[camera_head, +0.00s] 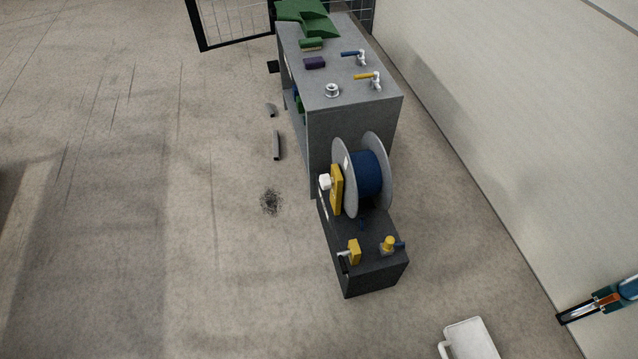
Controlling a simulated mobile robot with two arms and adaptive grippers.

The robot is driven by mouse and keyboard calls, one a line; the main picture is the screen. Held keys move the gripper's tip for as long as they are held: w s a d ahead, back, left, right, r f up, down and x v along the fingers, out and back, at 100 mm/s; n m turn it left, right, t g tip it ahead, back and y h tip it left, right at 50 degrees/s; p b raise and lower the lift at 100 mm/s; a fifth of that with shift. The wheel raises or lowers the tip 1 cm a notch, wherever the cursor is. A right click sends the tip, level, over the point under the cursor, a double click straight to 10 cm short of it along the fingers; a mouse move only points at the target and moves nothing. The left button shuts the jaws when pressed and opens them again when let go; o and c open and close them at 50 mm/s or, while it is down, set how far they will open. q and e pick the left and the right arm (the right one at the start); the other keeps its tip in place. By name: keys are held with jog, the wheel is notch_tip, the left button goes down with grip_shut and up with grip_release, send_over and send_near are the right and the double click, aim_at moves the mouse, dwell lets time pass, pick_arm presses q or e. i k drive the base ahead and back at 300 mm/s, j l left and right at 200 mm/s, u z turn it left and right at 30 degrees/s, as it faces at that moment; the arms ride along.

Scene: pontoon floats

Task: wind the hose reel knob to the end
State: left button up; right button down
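The hose reel has two grey round flanges (344,190) with dark blue hose (367,174) wound between them. It stands on a low dark grey box (374,273) in the right middle of the head view. A yellow crank arm (336,192) is on the reel's left side. A white knob (325,181) sticks out to the left from it, near its upper end.
A grey cabinet (345,92) with taps on top stands behind the reel. Yellow fittings (354,251) sit on the box's front. A white object (469,340) lies lower right. Floor to the left is mostly clear.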

aim_at(326, 181)
jog(key=z, duration=0.4)
jog(key=i+j+z, duration=0.15)
jog(key=j+z, duration=0.2)
jog(key=i+j+z, duration=0.1)
jog(key=j+z, duration=0.6)
jog(key=i+l, duration=0.05)
jog(key=l, duration=0.05)
